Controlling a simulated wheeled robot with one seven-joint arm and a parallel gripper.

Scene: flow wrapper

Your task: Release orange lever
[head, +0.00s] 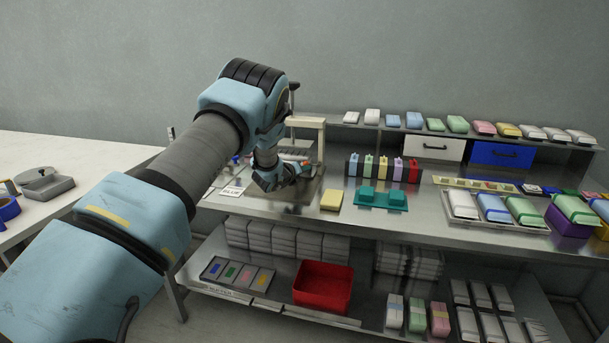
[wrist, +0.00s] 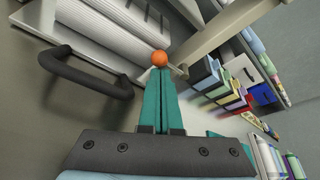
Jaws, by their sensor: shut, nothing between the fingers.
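The orange lever shows in the wrist view as a round orange knob (wrist: 159,58), right at the tips of my gripper's fingers. My gripper (wrist: 160,74) has two teal fingers that are shut together with nothing between them. The knob sits just past the fingertips; I cannot tell whether they touch it. The lever's shaft is hidden behind the fingers. In the head view my wrist is low over the flow wrapper (head: 305,190) at the left part of the bench, and the fingers and the knob cannot be made out there.
A black handle (wrist: 85,76) is left of the fingers, near ribbed white parts. A beige frame (head: 318,128) stands over the machine. To its right are a yellow block (head: 331,200), teal holders (head: 381,198) and coloured dispensers (head: 383,168). A red bin (head: 322,286) is on the lower shelf.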

